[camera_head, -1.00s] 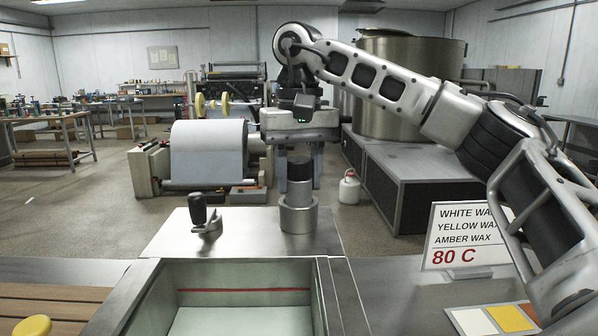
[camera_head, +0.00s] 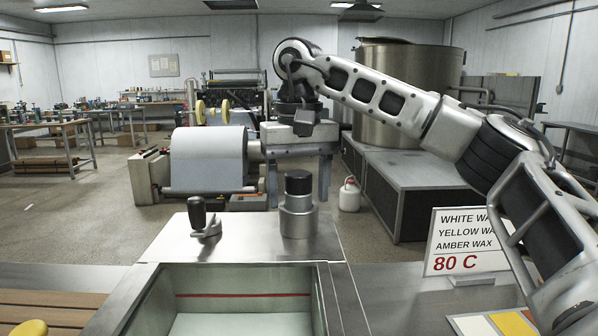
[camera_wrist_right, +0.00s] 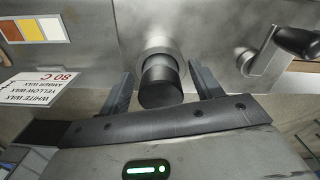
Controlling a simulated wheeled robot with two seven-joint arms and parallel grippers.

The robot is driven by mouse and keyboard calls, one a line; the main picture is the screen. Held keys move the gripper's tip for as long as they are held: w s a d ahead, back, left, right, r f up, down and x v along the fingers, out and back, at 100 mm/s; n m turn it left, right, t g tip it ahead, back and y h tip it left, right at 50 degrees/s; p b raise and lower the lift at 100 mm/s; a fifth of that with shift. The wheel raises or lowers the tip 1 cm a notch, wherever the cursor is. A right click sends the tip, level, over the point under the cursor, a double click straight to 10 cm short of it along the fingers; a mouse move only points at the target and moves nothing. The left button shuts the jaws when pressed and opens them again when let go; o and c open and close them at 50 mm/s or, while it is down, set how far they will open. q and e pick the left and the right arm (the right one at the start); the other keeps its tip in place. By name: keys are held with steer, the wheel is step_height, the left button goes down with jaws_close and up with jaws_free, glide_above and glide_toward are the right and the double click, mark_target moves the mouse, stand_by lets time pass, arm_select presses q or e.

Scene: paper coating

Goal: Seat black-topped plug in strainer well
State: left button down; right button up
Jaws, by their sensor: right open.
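The black-topped plug (camera_head: 298,184) stands upright in the metal strainer well (camera_head: 297,222) on the steel deck, its black cap and part of its metal body above the collar. In the right wrist view the black cap (camera_wrist_right: 160,88) lies between the finger lines, with the well's ring (camera_wrist_right: 162,52) behind it. My right gripper (camera_head: 298,186) is open, one finger on each side of the plug, with visible gaps. How deep the plug sits inside the well is hidden. My left gripper is not in view.
A black-handled lever (camera_head: 202,217) stands left of the well. An open steel basin (camera_head: 243,305) is in front. A wax temperature sign (camera_head: 468,242) and colour swatch card (camera_head: 490,324) are at right. A yellow round knob (camera_head: 30,328) is at lower left.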

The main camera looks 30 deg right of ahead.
step_height(320, 180, up, 8)
steer(key=p, duration=0.3)
steer(key=shift+r, duration=0.25)
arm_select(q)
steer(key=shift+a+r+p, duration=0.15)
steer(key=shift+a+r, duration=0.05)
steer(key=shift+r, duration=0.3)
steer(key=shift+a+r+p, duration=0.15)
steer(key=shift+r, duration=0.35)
arm_select(e)
step_height(320, 180, up, 8)
steer(key=shift+f, duration=0.25)
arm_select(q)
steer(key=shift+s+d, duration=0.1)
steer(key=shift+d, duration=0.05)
